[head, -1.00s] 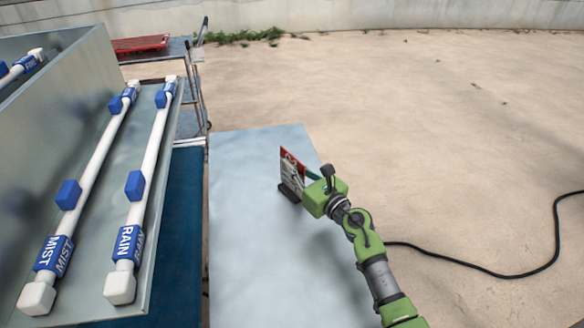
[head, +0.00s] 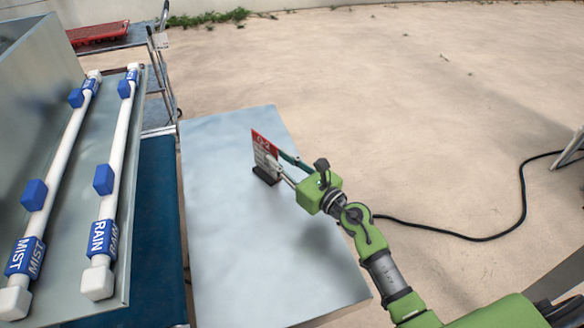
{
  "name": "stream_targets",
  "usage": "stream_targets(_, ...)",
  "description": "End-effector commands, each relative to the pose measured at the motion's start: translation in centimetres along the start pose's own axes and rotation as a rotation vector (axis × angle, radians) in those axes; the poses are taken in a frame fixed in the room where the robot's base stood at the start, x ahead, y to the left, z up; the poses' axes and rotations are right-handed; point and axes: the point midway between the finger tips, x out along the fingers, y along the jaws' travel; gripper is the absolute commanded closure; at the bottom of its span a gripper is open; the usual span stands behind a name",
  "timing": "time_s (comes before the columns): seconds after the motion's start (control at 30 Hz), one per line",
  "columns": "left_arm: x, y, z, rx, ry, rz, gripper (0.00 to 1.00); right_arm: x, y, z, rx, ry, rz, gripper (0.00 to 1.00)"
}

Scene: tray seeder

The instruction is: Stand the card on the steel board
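The card (head: 264,148), red at the top and pale below, stands upright on a dark base (head: 266,175) over the pale grey steel board (head: 230,240). The base appears to rest on the board, though I cannot be sure of contact. My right gripper (head: 284,168) is just right of the card, its fingers reaching toward it. The fingers look spread apart, one near the card's right edge and one lower by the base. Whether they touch the card is too small to tell. My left gripper is not in view.
Left of the board is a dark blue surface (head: 158,220) and a metal tray with white MIST (head: 62,150) and RAIN (head: 120,150) pipes. A trolley (head: 160,90) with a red tray (head: 98,33) stands behind. A black cable (head: 470,236) lies on the floor at right. Most of the board is clear.

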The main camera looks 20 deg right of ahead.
Motion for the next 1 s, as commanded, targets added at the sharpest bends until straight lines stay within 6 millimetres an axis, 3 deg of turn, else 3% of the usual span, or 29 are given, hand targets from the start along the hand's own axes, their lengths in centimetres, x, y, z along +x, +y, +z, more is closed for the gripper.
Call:
stream_targets(0.1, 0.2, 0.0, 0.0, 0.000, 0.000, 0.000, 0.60, -2.5, 0.0, -0.1, -0.001, 0.002, 0.000, 0.79)
stream_targets(0.33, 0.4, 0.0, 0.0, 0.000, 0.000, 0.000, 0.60, -5.0, 0.0, -0.1, 0.000, 0.000, 0.000, 0.79)
stream_targets(1.0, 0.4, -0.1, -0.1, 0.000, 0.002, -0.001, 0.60, -5.3, 0.0, 0.0, 0.000, 0.000, 0.000, 0.79)
